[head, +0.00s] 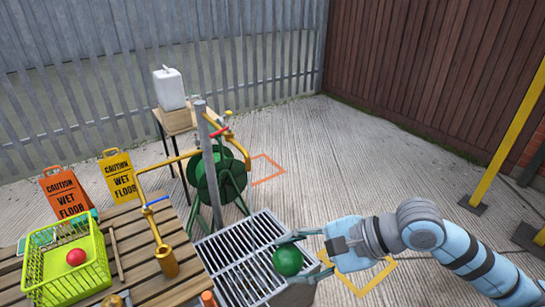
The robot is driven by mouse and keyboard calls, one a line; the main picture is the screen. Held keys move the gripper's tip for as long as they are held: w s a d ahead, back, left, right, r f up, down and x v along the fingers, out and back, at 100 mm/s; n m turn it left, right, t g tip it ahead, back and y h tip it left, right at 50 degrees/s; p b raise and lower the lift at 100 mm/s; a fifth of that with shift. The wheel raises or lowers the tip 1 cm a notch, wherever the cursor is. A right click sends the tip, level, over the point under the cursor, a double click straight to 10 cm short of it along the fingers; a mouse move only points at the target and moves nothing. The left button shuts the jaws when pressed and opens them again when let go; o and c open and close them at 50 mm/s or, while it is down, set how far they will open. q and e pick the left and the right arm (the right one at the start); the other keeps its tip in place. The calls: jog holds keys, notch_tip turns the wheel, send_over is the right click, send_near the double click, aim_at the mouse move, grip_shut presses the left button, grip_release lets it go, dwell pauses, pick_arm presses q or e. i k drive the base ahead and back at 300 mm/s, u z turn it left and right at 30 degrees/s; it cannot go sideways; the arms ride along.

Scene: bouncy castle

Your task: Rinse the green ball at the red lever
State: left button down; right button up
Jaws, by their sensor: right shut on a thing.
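The green ball (288,261) is between the fingertips of my right gripper (300,258), which is shut on it. The gripper reaches in from the right, and the ball shows over the right part of a metal grate (215,252). The gap between ball and grate is hard to judge. The red lever (219,131) sits on yellow pipework (240,145) at the grey post (212,170), farther back and left of the ball. A blue lever (157,201) is on another yellow pipe at the left. My left gripper is not in view.
A slatted wooden table (140,240) at left bears a lime basket (95,275) with a red ball (76,257). A green reel (207,175) stands behind the grate. A white canister (169,88) and wet-floor signs (120,178) are farther back. Concrete at right is mostly clear.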

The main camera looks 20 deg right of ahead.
aim_at(220, 131)
jog(key=z, duration=0.15)
jog(key=k, duration=0.55)
jog(key=z, duration=0.9)
jog(key=i, duration=1.25)
jog(key=u, duration=0.7)
